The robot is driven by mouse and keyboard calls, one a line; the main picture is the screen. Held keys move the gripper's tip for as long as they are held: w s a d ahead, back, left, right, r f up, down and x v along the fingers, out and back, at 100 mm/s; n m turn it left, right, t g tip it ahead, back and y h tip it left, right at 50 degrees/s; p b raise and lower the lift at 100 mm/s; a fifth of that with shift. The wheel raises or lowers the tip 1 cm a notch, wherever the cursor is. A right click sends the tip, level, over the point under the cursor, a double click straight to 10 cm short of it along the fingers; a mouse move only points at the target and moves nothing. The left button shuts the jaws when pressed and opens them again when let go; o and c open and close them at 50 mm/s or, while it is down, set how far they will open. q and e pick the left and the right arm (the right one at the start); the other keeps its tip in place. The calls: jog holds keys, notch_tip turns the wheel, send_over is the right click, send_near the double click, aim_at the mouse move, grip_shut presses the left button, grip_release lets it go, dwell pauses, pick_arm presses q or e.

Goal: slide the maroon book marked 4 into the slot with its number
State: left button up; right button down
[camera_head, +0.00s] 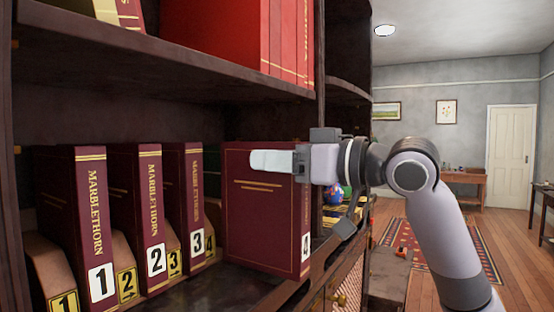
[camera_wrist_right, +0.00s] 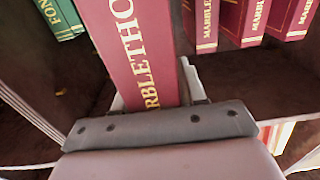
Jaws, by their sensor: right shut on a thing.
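The maroon book marked 4 (camera_head: 265,210) is upright at the shelf's front, right of book 3 (camera_head: 187,205), its front cover facing the head camera. Its number 4 shows at the bottom of the spine. My right gripper (camera_head: 272,161) is shut on its upper part; one pale finger lies across the cover. In the right wrist view the book (camera_wrist_right: 135,50) is between the fingers, spine lettering visible. The slot label 4 (camera_head: 210,247) shows on a wooden divider just right of book 3, partly hidden by book 3. The slot's inside is mostly hidden behind book 4. My left gripper is not in view.
Books 1 (camera_head: 85,220) and 2 (camera_head: 140,215) stand in their slots between low wooden dividers. An upper shelf (camera_head: 165,50) with red books is above. A dark upright post (camera_head: 345,70) is on the right. A green book (camera_wrist_right: 60,18) shows in the wrist view.

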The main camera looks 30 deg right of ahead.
aim_at(238, 156)
jog(key=x, duration=1.4)
jog(key=shift+w+a, duration=0.25)
dwell(5.5)
jog(key=c, duration=0.6)
grip_release()
jog(key=shift+r, duration=0.15)
jog(key=shift+o, duration=0.2)
jog(key=b+v, duration=0.1)
jog(key=v, duration=0.1)
jog(key=b+v, duration=0.1)
jog(key=v, duration=0.2)
jog(key=shift+s+d+f, duration=0.2)
jog(key=shift+s, duration=0.05)
jog(key=shift+s+d+r, duration=0.15)
jog(key=shift+s+d, duration=0.2)
jog(key=shift+s, duration=0.3)
